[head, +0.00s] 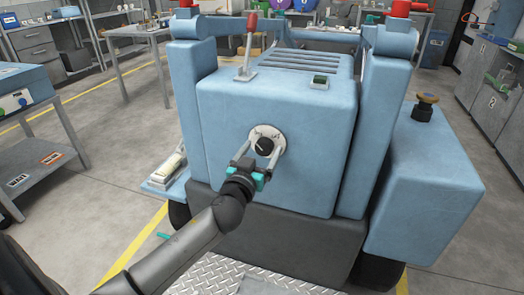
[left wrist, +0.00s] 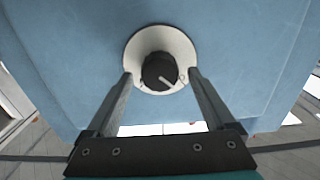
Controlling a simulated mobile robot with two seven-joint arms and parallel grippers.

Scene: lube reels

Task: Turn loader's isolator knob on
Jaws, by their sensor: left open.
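The loader (head: 300,120) is a big blue machine straight ahead. Its isolator knob (head: 264,146) is black and sits on a round pale plate on the loader's face. In the left wrist view the knob (left wrist: 158,70) shows a white pointer line aimed to the lower right, on the pale plate (left wrist: 160,40). My left gripper (head: 262,150) is open, with one finger on each side of the knob. In the left wrist view gaps show between the knob and both fingertips (left wrist: 160,75). My right gripper is not in view.
An orange-topped button (head: 427,105) stands on the right side box. A blue bench (head: 22,90) is at the left. Open floor lies between the bench and the loader.

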